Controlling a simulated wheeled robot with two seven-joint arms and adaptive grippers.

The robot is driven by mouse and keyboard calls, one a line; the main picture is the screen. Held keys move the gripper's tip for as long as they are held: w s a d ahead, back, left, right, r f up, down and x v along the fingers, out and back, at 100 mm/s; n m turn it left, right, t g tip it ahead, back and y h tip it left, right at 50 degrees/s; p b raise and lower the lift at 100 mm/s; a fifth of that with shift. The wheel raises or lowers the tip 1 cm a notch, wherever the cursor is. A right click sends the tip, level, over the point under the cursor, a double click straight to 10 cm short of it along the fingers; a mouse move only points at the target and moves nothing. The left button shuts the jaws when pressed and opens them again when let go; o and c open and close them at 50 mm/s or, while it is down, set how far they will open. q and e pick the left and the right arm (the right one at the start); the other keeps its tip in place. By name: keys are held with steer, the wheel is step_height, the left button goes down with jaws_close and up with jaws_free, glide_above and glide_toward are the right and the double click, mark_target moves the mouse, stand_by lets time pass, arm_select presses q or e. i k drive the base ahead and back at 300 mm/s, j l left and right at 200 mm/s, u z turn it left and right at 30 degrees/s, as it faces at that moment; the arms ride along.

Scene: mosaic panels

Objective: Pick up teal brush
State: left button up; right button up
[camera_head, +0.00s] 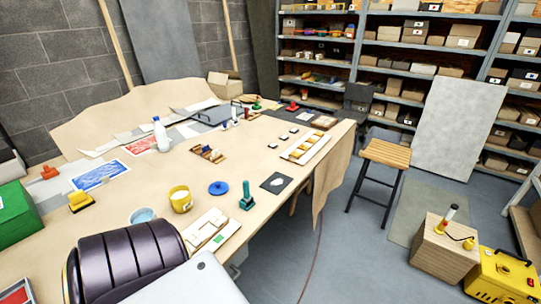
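A teal brush (246,197) stands upright on the tan worktable (150,182), near its front right edge. It has a thin upright handle and a wider base. A round blue lid-like thing (218,188) lies just left of it, and a dark card with a pale shape (276,183) lies to its right. A white tiled panel (212,230) lies in front of it. Nothing covers the brush. Neither of my grippers shows in the head view.
A yellow tub (181,199) and a pale blue bowl (142,215) stand left of the brush. A dark ribbed rounded form (125,262) blocks the lower left. A wooden stool (385,153) and a wooden block (440,250) stand on the floor at right.

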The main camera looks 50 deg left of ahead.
mark_target(247, 199)
steer(key=i+z, duration=0.3)
steer(key=i, duration=0.55)
steer(key=u, duration=2)
